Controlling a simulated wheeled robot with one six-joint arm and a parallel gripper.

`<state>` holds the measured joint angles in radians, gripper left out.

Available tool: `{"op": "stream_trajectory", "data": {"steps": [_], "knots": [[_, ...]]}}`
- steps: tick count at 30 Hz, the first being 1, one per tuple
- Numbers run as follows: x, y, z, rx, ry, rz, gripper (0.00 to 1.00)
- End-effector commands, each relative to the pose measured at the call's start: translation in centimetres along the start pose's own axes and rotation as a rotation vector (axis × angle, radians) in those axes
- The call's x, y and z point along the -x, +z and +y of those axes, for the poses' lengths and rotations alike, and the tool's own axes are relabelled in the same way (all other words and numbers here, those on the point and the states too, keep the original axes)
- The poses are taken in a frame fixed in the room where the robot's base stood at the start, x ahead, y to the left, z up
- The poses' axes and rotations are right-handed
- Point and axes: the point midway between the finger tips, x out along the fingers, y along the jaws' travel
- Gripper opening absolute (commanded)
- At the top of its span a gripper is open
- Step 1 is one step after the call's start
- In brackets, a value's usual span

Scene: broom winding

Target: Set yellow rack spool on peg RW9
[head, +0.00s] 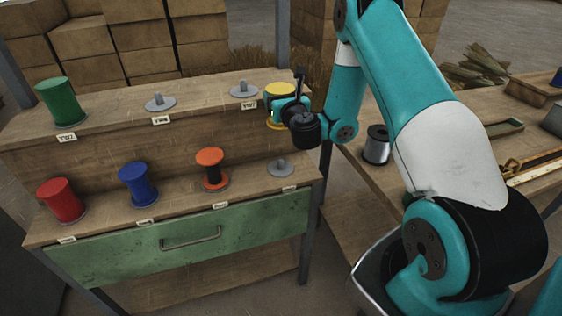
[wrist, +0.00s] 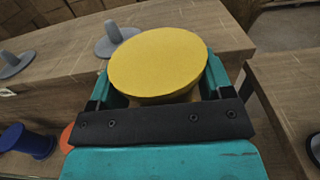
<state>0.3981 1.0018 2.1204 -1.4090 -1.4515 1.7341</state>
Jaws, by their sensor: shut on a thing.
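The yellow spool (head: 280,89) is held by my gripper (head: 291,108) at the right end of the rack's upper shelf. In the wrist view, the yellow spool (wrist: 158,62) sits between the two jaws with its round top facing the camera. Its lower end is mostly hidden by my gripper, so I cannot tell whether it touches the shelf or a peg. Empty grey pegs stand on the upper shelf at the middle left (head: 160,102) and middle right (head: 244,90), and on the lower shelf at the right end (head: 279,168). The peg labels are too small to read surely.
A green spool (head: 62,102) stands at the upper shelf's left. Red (head: 61,201), blue (head: 138,185) and orange-black (head: 211,169) spools stand on the lower shelf. A side bench at right holds a silver spool (head: 377,145) and a tray (head: 493,131). A gap separates rack and bench.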

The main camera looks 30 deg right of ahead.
Motion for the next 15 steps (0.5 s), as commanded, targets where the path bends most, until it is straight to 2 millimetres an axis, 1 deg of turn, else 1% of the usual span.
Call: {"op": "stream_trajectory", "data": {"steps": [1, 12, 15], "knots": [[0.0, -2.1, 0.0, 0.001, 0.000, -0.001, 0.44], [0.0, -9.7, 0.0, 0.000, 0.000, -0.001, 0.44], [0.0, -11.5, 0.0, 0.001, 0.000, -0.001, 0.44]]}}
